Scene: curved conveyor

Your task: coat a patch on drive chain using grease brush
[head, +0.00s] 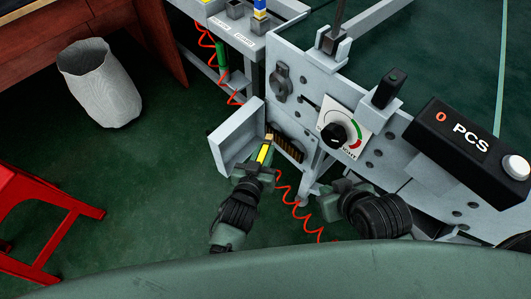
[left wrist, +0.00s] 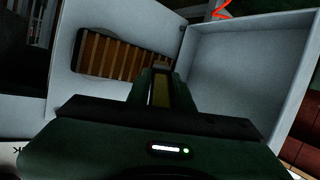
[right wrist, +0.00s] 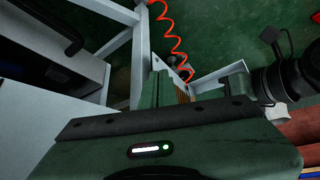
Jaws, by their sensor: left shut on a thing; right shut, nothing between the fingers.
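The drive chain (head: 288,147) shows as a brown slatted strip in an opening of the grey conveyor side. It is larger in the left wrist view (left wrist: 112,57). My left gripper (head: 261,168) is shut on the yellow grease brush (head: 264,153), whose tip points toward the opening. In the left wrist view the brush (left wrist: 161,88) is mostly hidden between the fingers, and I cannot tell if it touches the chain. My right gripper (head: 333,192) is shut and empty, low beside the conveyor frame. Its fingers (right wrist: 160,88) also show in the right wrist view.
An open grey cover (head: 236,137) stands out just left of the chain opening. The dial (head: 337,132) and the counter box (head: 462,145) are up on the conveyor side. A red coiled cord (head: 296,208) hangs below. A white bin (head: 98,82) and red stool (head: 40,215) stand left.

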